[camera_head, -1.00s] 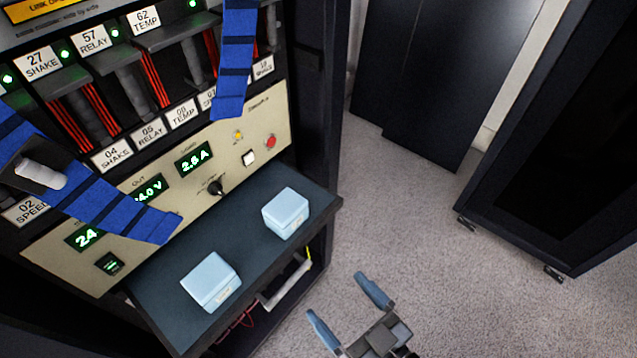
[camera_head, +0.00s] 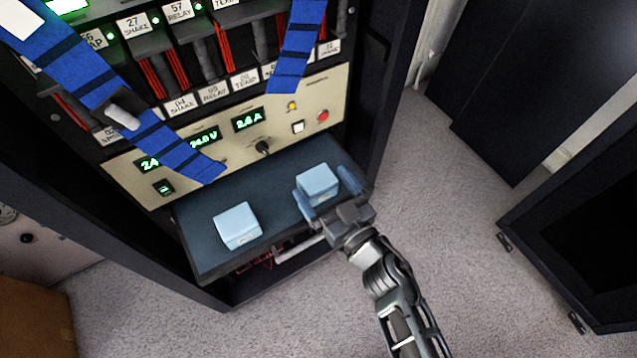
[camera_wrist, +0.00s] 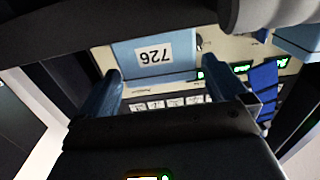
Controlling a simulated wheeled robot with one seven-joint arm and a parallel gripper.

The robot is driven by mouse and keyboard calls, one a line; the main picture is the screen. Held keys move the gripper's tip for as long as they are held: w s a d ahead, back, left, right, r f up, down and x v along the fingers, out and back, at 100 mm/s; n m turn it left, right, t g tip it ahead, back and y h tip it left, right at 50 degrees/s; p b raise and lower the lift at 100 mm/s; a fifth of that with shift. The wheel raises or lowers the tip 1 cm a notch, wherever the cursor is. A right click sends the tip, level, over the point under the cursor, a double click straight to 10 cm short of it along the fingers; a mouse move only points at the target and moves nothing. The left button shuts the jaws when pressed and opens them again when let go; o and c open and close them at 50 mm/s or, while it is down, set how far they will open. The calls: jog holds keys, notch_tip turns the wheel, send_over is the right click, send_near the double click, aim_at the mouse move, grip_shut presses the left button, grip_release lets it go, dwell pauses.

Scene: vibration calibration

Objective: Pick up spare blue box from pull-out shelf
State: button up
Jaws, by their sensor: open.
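Two light blue boxes sit on the dark pull-out shelf (camera_head: 262,207) below the cream panel. The right box (camera_head: 318,184) lies between the open fingers of my gripper (camera_head: 328,190), one finger on each side. The left box (camera_head: 238,226) stands apart, nearer the shelf's left front. In the wrist view, a blue box (camera_wrist: 160,55) with a white label reading 726, upside down, shows beyond and between the two fingers of my gripper (camera_wrist: 165,88). I cannot tell whether the fingers touch it. Another blue box (camera_wrist: 300,38) is partly seen at the right edge.
The cream panel (camera_head: 225,135) with green displays, a knob and buttons rises behind the shelf. Blue straps (camera_head: 140,125) hang across the rack of labelled modules. A dark cabinet (camera_head: 570,230) stands at the right. Grey carpet (camera_head: 450,220) lies open between them.

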jog(key=shift+x, duration=1.45)
jog(key=shift+c, duration=0.2)
jog(key=c, duration=1)
jog(key=shift+r, duration=0.1)
